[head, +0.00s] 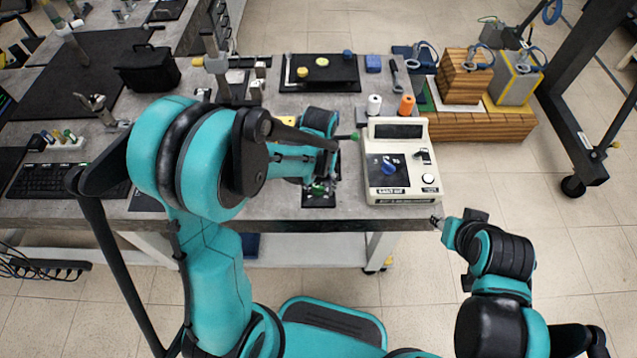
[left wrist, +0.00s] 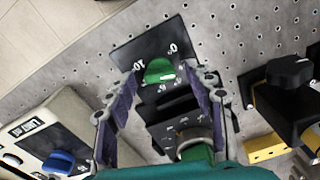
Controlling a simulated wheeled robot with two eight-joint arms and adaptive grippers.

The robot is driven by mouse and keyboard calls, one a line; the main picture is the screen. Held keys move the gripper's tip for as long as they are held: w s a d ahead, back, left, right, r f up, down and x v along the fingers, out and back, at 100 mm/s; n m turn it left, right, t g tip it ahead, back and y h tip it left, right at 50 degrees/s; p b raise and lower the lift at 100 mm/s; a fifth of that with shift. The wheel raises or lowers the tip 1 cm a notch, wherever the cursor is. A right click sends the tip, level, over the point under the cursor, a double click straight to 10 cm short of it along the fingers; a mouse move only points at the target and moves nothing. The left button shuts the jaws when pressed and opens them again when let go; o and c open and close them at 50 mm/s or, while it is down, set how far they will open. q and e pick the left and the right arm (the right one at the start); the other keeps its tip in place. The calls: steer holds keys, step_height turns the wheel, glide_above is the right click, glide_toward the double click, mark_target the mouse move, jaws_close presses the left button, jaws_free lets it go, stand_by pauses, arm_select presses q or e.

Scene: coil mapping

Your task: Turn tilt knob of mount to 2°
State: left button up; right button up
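The mount (head: 319,197) is a dark device on the grey bench, mostly hidden under my left arm in the head view. In the left wrist view a green knob (left wrist: 159,72) sits on its dark face, with white scale marks including 0 and 10. A second knob (left wrist: 194,143), grey and green, shows nearer the wrist, partly hidden. I cannot read a tilt label. My left gripper (left wrist: 165,98) is open, its purple-grey fingers apart on both sides of the green knob, with no clear contact. My right gripper (head: 437,222) is near the bench's front edge, too small to judge.
A beige instrument (head: 400,190) with a blue knob stands right of the mount. It also shows in the left wrist view (left wrist: 40,135). A black-knobbed device (left wrist: 285,80) with yellow parts is close on the other side. Orange and white spools (head: 406,105) stand behind the instrument.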

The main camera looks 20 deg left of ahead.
mark_target(318, 187)
arm_select(q)
step_height(318, 187, up, 12)
stand_by(0.6)
stand_by(0.5)
steer(key=s+a+r+t, duration=0.3)
steer(key=s+t, duration=0.4)
steer(key=s, duration=0.4)
steer(key=shift+a+r, duration=0.15)
steer(key=shift+a, duration=0.35)
